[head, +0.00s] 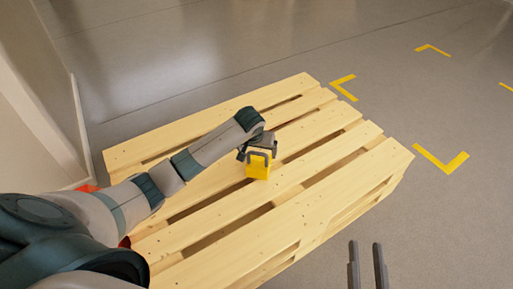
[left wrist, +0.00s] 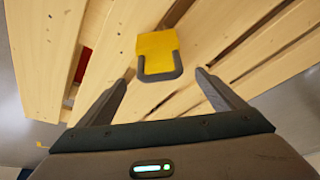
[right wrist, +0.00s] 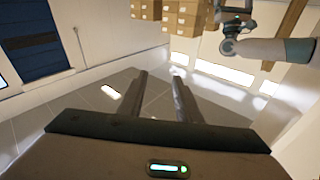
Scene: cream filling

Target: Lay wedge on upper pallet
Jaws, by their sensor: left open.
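The yellow wedge (head: 258,167) with a dark grey handle sits on the slats of the wooden pallet (head: 330,205). In the left wrist view the wedge (left wrist: 156,45) lies ahead of my fingers, its grey U-shaped handle toward me. My left gripper (head: 259,152) is at the wedge in the head view; in the left wrist view its two fingers (left wrist: 165,85) are apart, one on each side of the handle, with gaps between. My right gripper (head: 367,250) is off the pallet's right side; its fingers (right wrist: 160,80) are apart with nothing between them.
Yellow floor markings (head: 442,160) lie on the grey floor right of the pallet. A wall stands at the left. Something red (left wrist: 83,65) shows under the slats. Stacked boxes (right wrist: 180,15) and a blue door (right wrist: 35,40) show in the right wrist view.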

